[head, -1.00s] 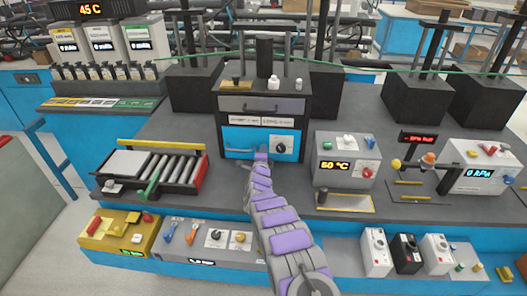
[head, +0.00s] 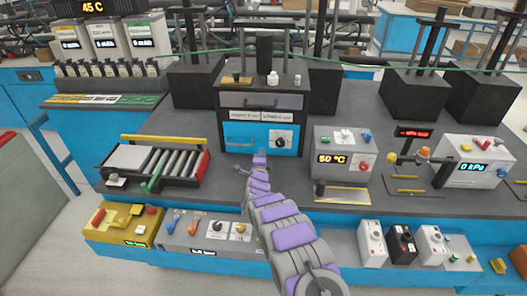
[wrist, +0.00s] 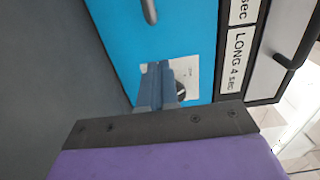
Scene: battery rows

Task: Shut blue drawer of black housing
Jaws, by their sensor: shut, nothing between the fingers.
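The black housing (head: 304,104) stands at the middle of the bench in the head view. Its blue drawer (head: 240,136) is at the bottom, with a bar handle at its left and a white plate with a dark dial (head: 281,141) at its right. The drawer front looks about flush with the housing frame; a small gap cannot be ruled out. In the wrist view the blue front (wrist: 130,40) fills the middle, turned sideways. My gripper (wrist: 158,88) is shut and empty, its fingers pointing at the front near the dial plate. Contact cannot be told. In the head view my gripper (head: 259,160) is just below the drawer.
A grey drawer (head: 260,102) sits above the blue one. A roller conveyor (head: 155,163) lies to the left and a grey 50 °C box (head: 342,153) to the right. Bare dark bench lies before the housing.

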